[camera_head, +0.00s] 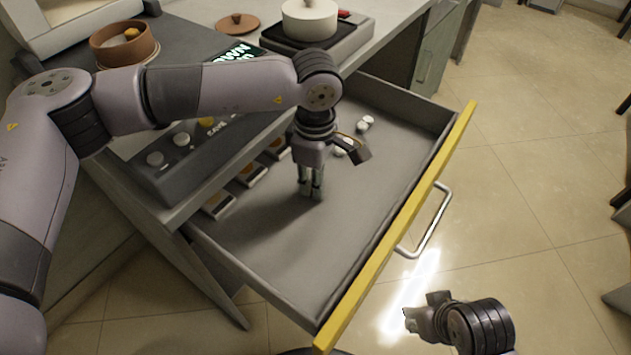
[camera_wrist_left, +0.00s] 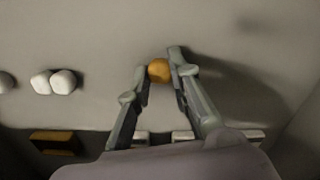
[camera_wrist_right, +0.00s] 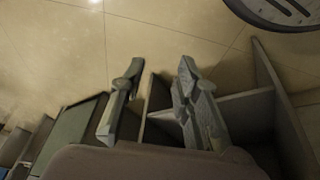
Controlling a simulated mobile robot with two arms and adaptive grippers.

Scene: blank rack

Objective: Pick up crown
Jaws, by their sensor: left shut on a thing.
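A small rounded orange-gold piece, which looks like the crown (camera_wrist_left: 158,70), sits between the fingertips of my left gripper in the left wrist view. My left gripper (camera_head: 311,195) points down into the open drawer (camera_head: 270,250), and its fingers are shut on the gold piece. In the head view the piece is too small or hidden to make out. Several white tooth-like pieces (camera_wrist_left: 63,82) lie on the drawer floor to the left in the left wrist view. My right gripper (camera_wrist_right: 160,72) is open and empty. It also shows outside the drawer in the head view (camera_head: 418,312).
The drawer has a yellow front edge (camera_head: 395,225) and a metal handle (camera_head: 428,220). Small labelled compartments (camera_head: 218,204) line its inner side under the counter. A dark panel with round samples (camera_head: 180,145), a white pot (camera_head: 310,18) and a brown pot (camera_head: 122,48) are on the counter.

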